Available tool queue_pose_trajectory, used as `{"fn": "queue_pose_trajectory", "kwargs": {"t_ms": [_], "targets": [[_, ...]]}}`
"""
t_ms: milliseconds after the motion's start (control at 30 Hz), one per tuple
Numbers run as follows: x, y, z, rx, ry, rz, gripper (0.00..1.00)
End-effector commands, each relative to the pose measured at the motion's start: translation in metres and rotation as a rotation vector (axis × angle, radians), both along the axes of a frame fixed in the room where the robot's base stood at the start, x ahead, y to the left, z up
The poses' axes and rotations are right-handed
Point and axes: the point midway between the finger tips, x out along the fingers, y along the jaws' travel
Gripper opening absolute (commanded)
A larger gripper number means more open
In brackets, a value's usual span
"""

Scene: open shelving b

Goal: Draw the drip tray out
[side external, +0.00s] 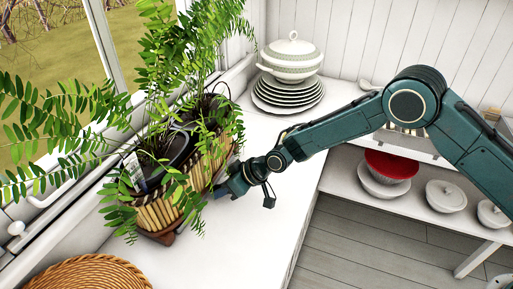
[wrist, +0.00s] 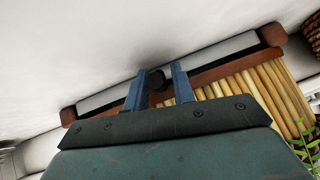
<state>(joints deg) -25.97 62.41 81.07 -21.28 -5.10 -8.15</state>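A slatted wooden planter (side external: 172,205) with a fern stands on the white counter by the window. In the wrist view its reddish-brown lower rail and corner blocks show beside the slats (wrist: 245,92). A pale grey tray front (wrist: 105,99), the drip tray, runs low along the planter between the corner blocks. A dark knob (wrist: 156,79) sits at its middle. My gripper (wrist: 158,76) is at the tray front, its two blue fingers apart on either side of the knob. A gap shows between knob and right finger. In the side view my gripper (side external: 224,188) is low beside the planter, and the tray is hidden.
White stacked plates (side external: 287,95) with a lidded tureen (side external: 291,55) stand behind on the counter. A wicker mat or basket (side external: 87,275) lies at the front left. The counter right of the planter is clear (side external: 260,225). A lower shelf holds a red bowl (side external: 391,165).

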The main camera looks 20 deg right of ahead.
Motion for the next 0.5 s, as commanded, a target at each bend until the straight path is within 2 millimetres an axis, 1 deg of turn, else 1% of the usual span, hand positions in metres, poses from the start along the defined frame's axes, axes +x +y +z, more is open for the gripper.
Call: {"fn": "queue_pose_trajectory", "kwargs": {"t_ms": [300,433,500], "targets": [[0.0002,0.0005,-0.0010,-0.001,0.001,0.000,0.25],[0.0002,0.0005,-0.0009,-0.001,0.001,0.000,0.00],[0.0002,0.0006,-0.0008,0.000,0.000,0.000,0.00]]}}
